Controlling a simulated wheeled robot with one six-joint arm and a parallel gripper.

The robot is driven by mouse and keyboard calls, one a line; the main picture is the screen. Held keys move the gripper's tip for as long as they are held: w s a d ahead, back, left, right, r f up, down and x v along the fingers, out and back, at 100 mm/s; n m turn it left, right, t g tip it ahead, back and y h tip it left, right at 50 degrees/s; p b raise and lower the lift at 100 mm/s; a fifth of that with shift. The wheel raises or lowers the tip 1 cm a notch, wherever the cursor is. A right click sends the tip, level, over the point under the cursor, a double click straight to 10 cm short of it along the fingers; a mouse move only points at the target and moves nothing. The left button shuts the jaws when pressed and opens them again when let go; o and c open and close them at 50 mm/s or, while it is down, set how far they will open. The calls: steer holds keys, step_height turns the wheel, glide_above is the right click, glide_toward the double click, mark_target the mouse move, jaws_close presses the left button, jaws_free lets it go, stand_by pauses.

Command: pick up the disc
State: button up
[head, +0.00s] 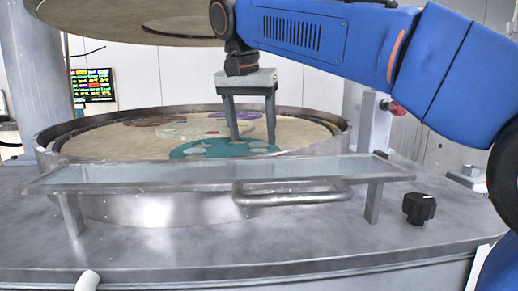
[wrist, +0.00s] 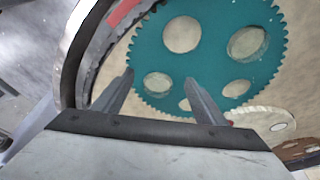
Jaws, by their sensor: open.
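A teal toothed carrier plate (wrist: 212,62) with several round openings lies on the beige platen, and it also shows in the head view (head: 205,155). Pale round faces fill the openings, such as one at the upper left (wrist: 182,34) and one at the upper right (wrist: 247,43). I cannot tell which of these are discs and which are bare platen. My gripper (head: 253,141) points down over the teal plate. In the wrist view its two fingers (wrist: 159,77) are spread apart with nothing between them. Whether the fingertips touch the plate is unclear.
A raised metal ring wall (head: 345,140) surrounds the platen. Cream, brown (head: 155,121) and purple (head: 249,115) carriers lie on it too. A large upper platen (head: 130,30) hangs above. A clear guard with a metal handle (head: 290,197) stands in front, with a black knob (head: 419,208) at right.

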mark_target(259, 144)
steer(key=shift+w+d, duration=0.25)
steer(key=shift+w, duration=0.15)
steer(key=shift+w+d, duration=0.25)
steer(key=shift+w, duration=0.25)
steer(key=shift+w+d, duration=0.2)
steer(key=shift+w, duration=0.3)
steer(key=x, duration=0.2)
steer(key=shift+w+d+f, duration=0.15)
steer(key=shift+w+f, duration=0.05)
steer(key=shift+f, duration=0.35)
steer(key=shift+f, duration=0.1)
steer(key=c, duration=1.2)
